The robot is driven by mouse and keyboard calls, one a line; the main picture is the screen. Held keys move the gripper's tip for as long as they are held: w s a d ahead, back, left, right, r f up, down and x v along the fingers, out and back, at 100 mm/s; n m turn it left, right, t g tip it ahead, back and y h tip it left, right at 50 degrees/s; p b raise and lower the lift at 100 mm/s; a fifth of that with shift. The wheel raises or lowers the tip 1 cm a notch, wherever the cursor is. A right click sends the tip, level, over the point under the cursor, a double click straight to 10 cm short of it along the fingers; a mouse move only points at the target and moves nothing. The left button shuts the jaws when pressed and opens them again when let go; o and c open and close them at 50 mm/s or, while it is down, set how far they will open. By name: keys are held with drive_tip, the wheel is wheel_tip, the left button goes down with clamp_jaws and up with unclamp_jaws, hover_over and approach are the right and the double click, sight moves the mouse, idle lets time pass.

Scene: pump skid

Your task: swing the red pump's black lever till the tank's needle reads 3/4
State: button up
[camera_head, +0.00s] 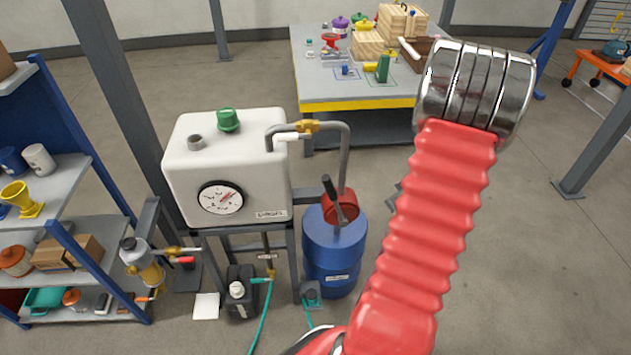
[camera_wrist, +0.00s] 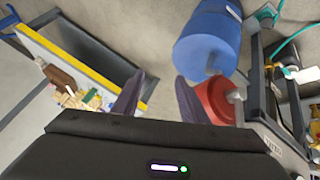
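The white tank (camera_head: 228,150) stands on a dark frame in the head view. Its round gauge (camera_head: 220,197) has a red needle that points to the upper right; the marks are too small to read surely. The red pump (camera_head: 341,209) sits on top of the blue drum (camera_head: 333,250), right of the tank. Its black lever (camera_head: 331,190) leans up and to the left. In the wrist view the red pump (camera_wrist: 214,99) is just right of my gripper (camera_wrist: 160,80), which is open and empty. The lever is not clear there. In the head view my gripper is not visible.
A grey table (camera_head: 345,90) with a yellow edge holds boxes and coloured parts behind. A shelf unit (camera_head: 60,240) stands at the left. A black canister (camera_head: 240,295) and green hose (camera_head: 262,325) are below the tank. Floor right of the drum looks mostly clear.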

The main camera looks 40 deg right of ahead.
wheel_tip(320, 180, down, 3)
drive_tip(key=w+n+t+y, duration=0.2)
drive_tip(key=t, duration=0.1)
drive_tip(key=n+t+y, duration=0.6)
drive_tip(key=t+y, duration=0.2)
drive_tip(key=y, duration=0.2)
approach(335, 200)
wheel_tip(335, 200, up, 5)
drive_tip(key=w, duration=0.2)
drive_tip(key=shift+w+a, duration=0.1)
drive_tip(key=shift+a, duration=0.3)
drive_tip(key=shift+w, duration=0.1)
drive_tip(key=x, duration=1.3)
drive_tip(key=shift+w+a, duration=0.15)
drive_tip(key=shift+w, duration=0.1)
drive_tip(key=shift+f, duration=0.1)
drive_tip(key=shift+c, duration=0.6)
